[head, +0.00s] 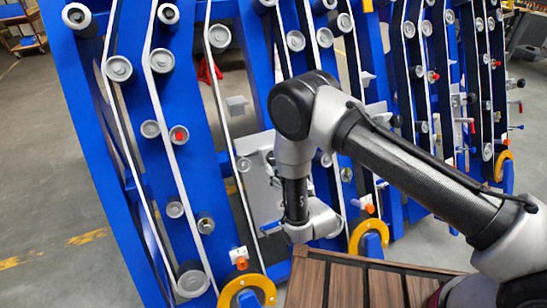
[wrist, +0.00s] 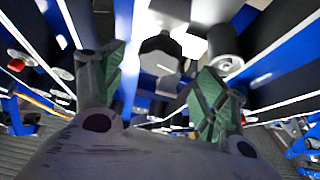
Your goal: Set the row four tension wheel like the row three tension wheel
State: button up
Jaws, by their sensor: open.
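My gripper (wrist: 158,85) is open and empty, its two green-grey fingers wide apart in the wrist view. In the head view my wrist stands close in front of the blue frame, and the fingers cannot be made out. Grey round wheels and white belts run up the frame in rows; I cannot tell which wheels are the row three and row four tension wheels. In the wrist view a dark rounded part (wrist: 161,55) lies beyond the fingers, and a grey roller (wrist: 224,48) is beside the right finger.
The blue chassis frame (head: 92,150) fills the view, with narrow gaps between its rows. Yellow rings (head: 368,236) and orange knobs (head: 241,263) stick out low down. A brown slatted wooden surface (head: 345,285) lies below my arm. Bare floor (head: 45,170) is open at the left.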

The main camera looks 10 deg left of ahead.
jog(key=x, duration=0.6)
jog(key=shift+w+a, duration=0.2)
jog(key=shift+w, duration=0.1)
jog(key=shift+c, duration=0.2)
jog(key=c, duration=1)
